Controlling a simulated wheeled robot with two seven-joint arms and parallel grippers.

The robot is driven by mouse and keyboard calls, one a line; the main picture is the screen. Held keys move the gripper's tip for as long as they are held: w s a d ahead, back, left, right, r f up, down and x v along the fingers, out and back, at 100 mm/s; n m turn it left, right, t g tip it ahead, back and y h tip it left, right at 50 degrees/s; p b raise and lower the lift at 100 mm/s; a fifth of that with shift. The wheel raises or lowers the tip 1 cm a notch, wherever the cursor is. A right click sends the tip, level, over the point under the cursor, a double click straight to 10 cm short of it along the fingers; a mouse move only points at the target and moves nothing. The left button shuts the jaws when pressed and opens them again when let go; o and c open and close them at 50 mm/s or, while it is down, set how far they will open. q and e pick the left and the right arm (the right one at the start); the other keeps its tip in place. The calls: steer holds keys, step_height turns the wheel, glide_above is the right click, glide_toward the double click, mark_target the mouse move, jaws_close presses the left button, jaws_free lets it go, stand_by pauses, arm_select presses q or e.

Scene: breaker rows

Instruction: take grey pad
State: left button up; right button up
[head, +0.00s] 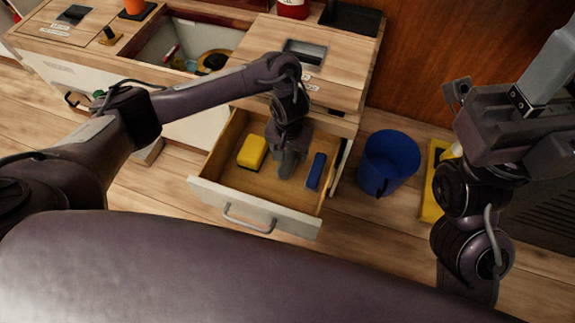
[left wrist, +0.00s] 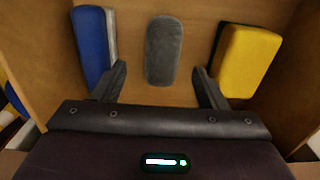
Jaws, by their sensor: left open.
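The grey pad (left wrist: 164,52) lies on the floor of the open drawer in the left wrist view, between a blue block and a yellow block. In the head view the grey pad (head: 288,164) is partly hidden by my left gripper (head: 291,150), which reaches down into the drawer (head: 213,184). My left gripper (left wrist: 160,82) is open and empty. Its fingers point at the near end of the grey pad, one to each side. My right arm is raised at the right of the head view; its fingertips cannot be made out clearly.
In the drawer, a yellow sponge-like block (head: 252,152) lies left of the pad and a blue one (head: 316,171) right of it. The drawer walls stand close around. A blue bucket (head: 388,163) and a yellow item (head: 432,180) stand on the floor at right.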

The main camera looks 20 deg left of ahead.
mark_target(288, 160)
arm_select(q)
steer(key=f+b, duration=0.1)
steer(key=f, duration=0.1)
steer(key=f+b, duration=0.1)
steer(key=b, duration=0.1)
steer(key=shift+s+a+f, duration=0.15)
steer(key=shift+a+f, duration=0.05)
steer(key=shift+f, duration=0.15)
steer(key=shift+f+b, duration=0.4)
steer(key=shift+f, duration=0.25)
steer(key=shift+c, duration=0.5)
steer(key=c, duration=1)
